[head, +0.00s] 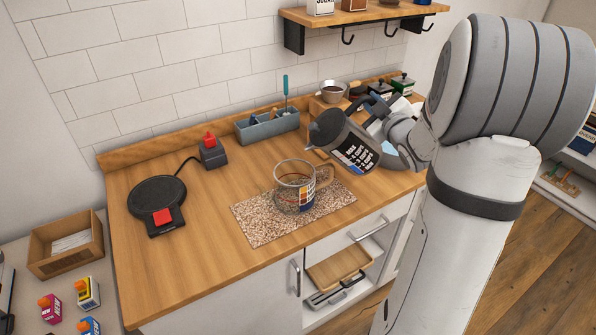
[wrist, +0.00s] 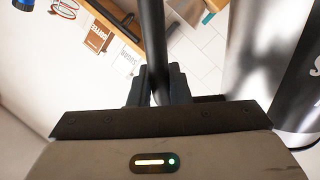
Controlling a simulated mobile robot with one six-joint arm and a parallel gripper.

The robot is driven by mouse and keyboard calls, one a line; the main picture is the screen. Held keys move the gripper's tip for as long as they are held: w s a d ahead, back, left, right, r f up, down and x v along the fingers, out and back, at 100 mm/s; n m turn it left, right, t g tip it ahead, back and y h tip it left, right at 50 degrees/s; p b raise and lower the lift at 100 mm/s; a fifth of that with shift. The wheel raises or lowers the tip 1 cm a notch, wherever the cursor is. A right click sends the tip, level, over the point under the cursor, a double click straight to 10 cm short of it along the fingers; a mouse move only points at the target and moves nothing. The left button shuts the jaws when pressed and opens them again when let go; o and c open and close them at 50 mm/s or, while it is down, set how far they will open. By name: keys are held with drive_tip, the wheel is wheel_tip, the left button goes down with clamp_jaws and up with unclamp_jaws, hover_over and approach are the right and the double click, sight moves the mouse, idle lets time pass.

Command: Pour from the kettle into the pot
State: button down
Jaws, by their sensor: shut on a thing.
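The kettle (head: 346,145) is dark grey with a black panel of white cup markings. It is held in the air, tilted with its spout end to the left, above and a little right of the pot in the head view. My gripper (wrist: 158,92) is shut on its dark handle (wrist: 152,40); in the head view my gripper (head: 380,128) is partly hidden behind the kettle. The pot (head: 290,188) is clear glass with a light brown handle and a coloured label. It stands upright on a speckled mat (head: 255,230). No stream of liquid is visible.
A black round base (head: 157,198) with a red switch and a corded box (head: 213,153) lie left on the wooden counter (head: 195,270). A grey-blue bin (head: 267,127) stands at the back. A metal cup (head: 333,92) and jars are behind the kettle.

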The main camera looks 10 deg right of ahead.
sight(363, 100)
drive_tip(key=shift+a+r+n, duration=0.35)
drive_tip(key=shift+a+n, duration=0.15)
drive_tip(key=shift+a, duration=0.05)
drive_tip(key=shift+a+r+n, duration=0.3)
drive_tip(key=shift+a+n, duration=0.2)
idle(0.6)
drive_tip(key=shift+s+a+r+n, duration=0.1)
drive_tip(key=shift+a+r+n, duration=0.05)
drive_tip(key=shift+a+n, duration=0.45)
idle(2.3)
idle(0.4)
